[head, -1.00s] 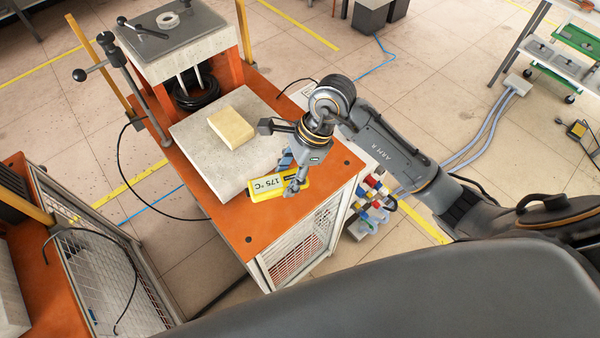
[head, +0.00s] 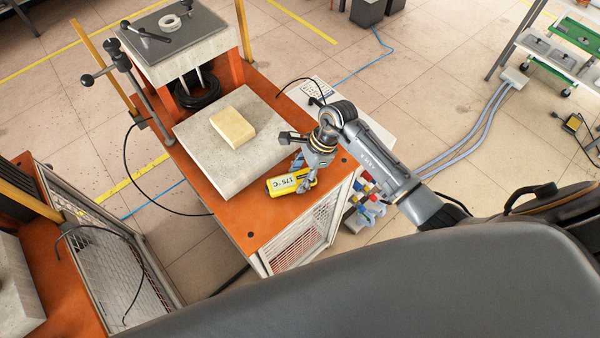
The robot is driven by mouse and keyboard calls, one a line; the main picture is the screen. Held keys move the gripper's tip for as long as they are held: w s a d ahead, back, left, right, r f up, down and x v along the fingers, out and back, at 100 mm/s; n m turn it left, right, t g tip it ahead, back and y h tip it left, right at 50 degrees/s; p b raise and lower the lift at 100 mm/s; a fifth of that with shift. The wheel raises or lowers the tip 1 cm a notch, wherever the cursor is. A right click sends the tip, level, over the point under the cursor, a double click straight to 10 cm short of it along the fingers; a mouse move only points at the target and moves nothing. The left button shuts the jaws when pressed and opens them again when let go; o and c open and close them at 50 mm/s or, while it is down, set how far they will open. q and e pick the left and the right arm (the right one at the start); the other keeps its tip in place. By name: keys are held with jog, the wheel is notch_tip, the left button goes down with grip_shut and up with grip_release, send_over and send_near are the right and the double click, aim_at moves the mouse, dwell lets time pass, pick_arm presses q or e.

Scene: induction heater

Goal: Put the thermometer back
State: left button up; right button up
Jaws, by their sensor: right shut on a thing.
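The yellow thermometer (head: 284,184) has a white display reading 175 °C. It is at the front right of the orange machine top, beside the grey slab. My right gripper (head: 304,176) is shut on its right end, from above. I cannot tell whether the thermometer touches the orange surface or is just above it. My left gripper is out of view.
The grey slab (head: 200,166) carries a pale yellow block (head: 233,129). The orange top (head: 248,217) has a bare front strip. A post with a black-knobbed lever (head: 118,55) stands at the back left. Coloured connectors (head: 365,205) sit beside the machine's right side.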

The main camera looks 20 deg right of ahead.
jog(key=shift+f, duration=0.15)
jog(key=o, duration=1.2)
jog(key=shift+o, duration=0.2)
jog(key=b+v, duration=0.3)
jog(key=v, duration=0.9)
